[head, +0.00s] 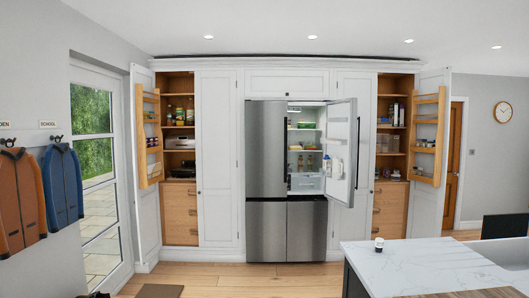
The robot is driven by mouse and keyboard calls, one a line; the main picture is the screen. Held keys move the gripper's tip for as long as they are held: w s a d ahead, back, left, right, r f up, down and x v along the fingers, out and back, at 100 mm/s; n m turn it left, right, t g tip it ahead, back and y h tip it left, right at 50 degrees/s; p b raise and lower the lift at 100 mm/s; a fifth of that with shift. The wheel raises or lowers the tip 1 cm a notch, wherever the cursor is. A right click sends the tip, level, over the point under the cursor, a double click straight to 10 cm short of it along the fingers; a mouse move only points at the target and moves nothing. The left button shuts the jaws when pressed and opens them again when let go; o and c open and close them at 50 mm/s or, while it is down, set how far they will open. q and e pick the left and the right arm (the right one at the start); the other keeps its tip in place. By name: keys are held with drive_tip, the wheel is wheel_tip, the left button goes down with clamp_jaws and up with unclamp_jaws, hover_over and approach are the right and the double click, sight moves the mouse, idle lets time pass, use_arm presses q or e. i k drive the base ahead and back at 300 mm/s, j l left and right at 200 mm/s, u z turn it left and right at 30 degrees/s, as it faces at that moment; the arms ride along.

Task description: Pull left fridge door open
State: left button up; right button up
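The steel fridge (265,228) stands in the white cabinet wall straight ahead. Its upper left door (265,150) is closed and flush with the front. A dark vertical strip, perhaps its handle, runs along that door's right edge. The upper right door (341,150) stands swung open to the right, showing lit shelves with food and bottles inside. The lower doors look closed. Neither of my grippers is in view.
A white marble-topped counter (428,262) with a small cup (379,243) fills the lower right. Open cupboards with wooden door racks (149,135) flank the fridge. The wooden floor (225,279) before the fridge is clear, with a brown mat (160,291) at lower left.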

sight(266, 122)
drive_tip(key=i, duration=2.05)
drive_tip(key=i+z, duration=0.1)
drive_tip(key=i, duration=1.9)
drive_tip(key=i+z, duration=0.2)
drive_tip(key=i, duration=0.35)
drive_tip(key=i+j+z, duration=0.2)
drive_tip(key=i, duration=0.35)
drive_tip(key=i+z, duration=0.2)
drive_tip(key=i, duration=0.35)
drive_tip(key=i+l+z, duration=0.2)
drive_tip(key=i+z, duration=0.2)
drive_tip(key=i, duration=0.15)
drive_tip(key=i+z, duration=0.35)
drive_tip(key=i, duration=0.25)
